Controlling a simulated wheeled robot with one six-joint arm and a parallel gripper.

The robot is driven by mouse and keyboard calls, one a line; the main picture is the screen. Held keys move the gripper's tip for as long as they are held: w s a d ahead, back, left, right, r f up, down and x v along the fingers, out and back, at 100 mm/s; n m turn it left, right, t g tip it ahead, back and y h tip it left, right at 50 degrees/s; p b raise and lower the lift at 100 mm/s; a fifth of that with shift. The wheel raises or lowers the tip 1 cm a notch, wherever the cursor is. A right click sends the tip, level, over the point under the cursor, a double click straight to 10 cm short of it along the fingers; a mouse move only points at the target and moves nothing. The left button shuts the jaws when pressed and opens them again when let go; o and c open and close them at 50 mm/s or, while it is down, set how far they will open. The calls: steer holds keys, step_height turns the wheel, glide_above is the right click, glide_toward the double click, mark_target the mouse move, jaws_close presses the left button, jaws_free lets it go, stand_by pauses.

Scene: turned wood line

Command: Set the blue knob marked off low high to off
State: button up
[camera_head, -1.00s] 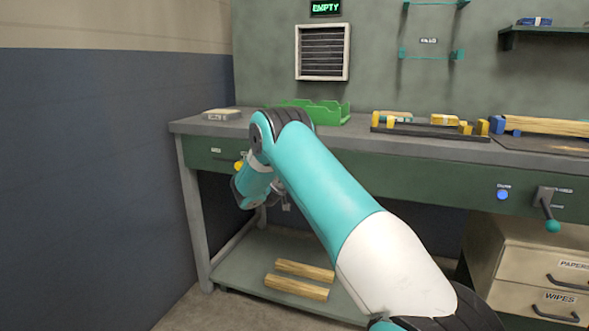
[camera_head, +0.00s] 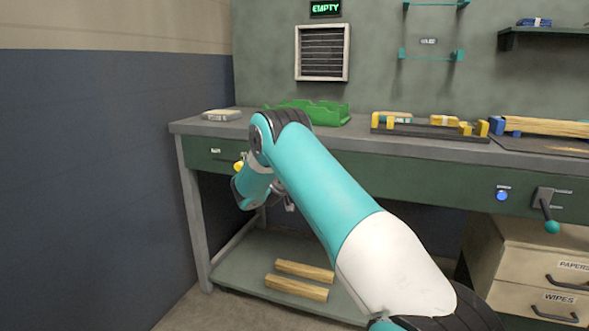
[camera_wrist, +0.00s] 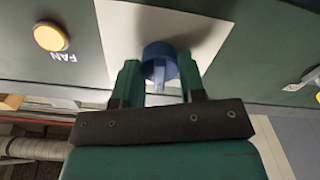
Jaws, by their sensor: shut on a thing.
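The blue knob (camera_wrist: 160,60) shows in the wrist view on a pale plate (camera_wrist: 118,28) on the green bench front. My gripper (camera_wrist: 160,76) has its two teal fingers on either side of the knob and is shut on it. A light pointer ridge on the knob faces down the wrist picture, between the fingers. The off, low and high marks cannot be read here. In the head view my arm hides the knob.
A blue button (camera_head: 502,195) and a lever with a teal ball (camera_head: 551,227) are on the bench front at right. Two wood pieces (camera_head: 296,288) lie on the lower shelf.

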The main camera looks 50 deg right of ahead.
steer(key=n+p, duration=0.1)
steer(key=n, duration=0.3)
steer(key=shift+a+f+n+p, duration=0.1)
steer(key=shift+n+p, duration=0.7)
steer(key=shift+n, duration=0.8)
steer(key=shift+w, duration=0.1)
steer(key=o, duration=0.9)
steer(key=b+v, duration=0.7)
steer(key=v, duration=1)
steer(key=shift+a, duration=0.15)
